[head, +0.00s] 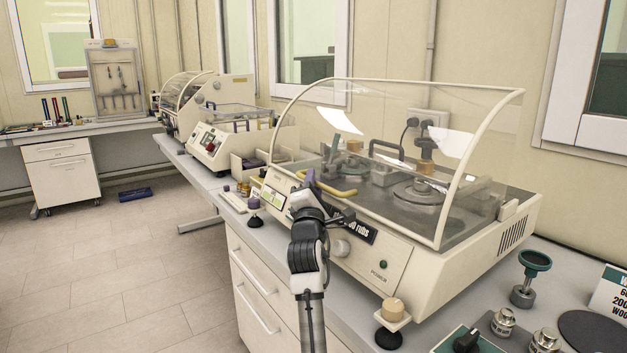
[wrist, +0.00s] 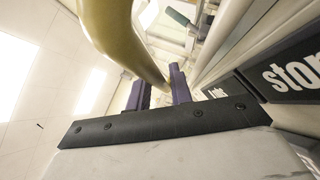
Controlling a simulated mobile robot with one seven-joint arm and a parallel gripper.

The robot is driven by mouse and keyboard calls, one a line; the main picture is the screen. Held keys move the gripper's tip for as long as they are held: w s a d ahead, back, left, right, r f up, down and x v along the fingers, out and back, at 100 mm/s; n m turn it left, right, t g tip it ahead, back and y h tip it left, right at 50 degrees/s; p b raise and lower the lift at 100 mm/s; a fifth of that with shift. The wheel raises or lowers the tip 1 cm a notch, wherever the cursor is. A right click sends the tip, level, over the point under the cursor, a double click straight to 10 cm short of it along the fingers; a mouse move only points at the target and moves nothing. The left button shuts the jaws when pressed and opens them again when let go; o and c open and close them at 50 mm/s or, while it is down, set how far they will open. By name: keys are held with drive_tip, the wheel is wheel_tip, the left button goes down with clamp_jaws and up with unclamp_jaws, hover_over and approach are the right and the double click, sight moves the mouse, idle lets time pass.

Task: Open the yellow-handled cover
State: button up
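The clear cover (head: 400,120) with a cream frame sits down over the rubbing machine (head: 440,280) in the head view. Its yellow handle (head: 330,189) sticks out at the front left edge. In the wrist view the curved yellow handle (wrist: 118,40) runs from the top left down toward the fingers. My gripper (head: 311,181) is at the handle's left end, with purple fingertips. In the wrist view my gripper's fingers (wrist: 161,85) stand apart, and the handle's lower end shows at the gap between them. I cannot tell whether either finger touches the handle.
A second machine (head: 215,140) stands to the left on the bench. A wooden-topped knob (head: 392,312) is at the machine's front corner. A green-topped weight (head: 530,275) and small metal weights (head: 503,322) lie at the right. The floor (head: 130,270) at left is mostly clear.

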drive_tip(key=shift+w, duration=0.1)
drive_tip(key=shift+c, duration=0.2)
clamp_jaws()
drive_tip(key=shift+r, duration=0.1)
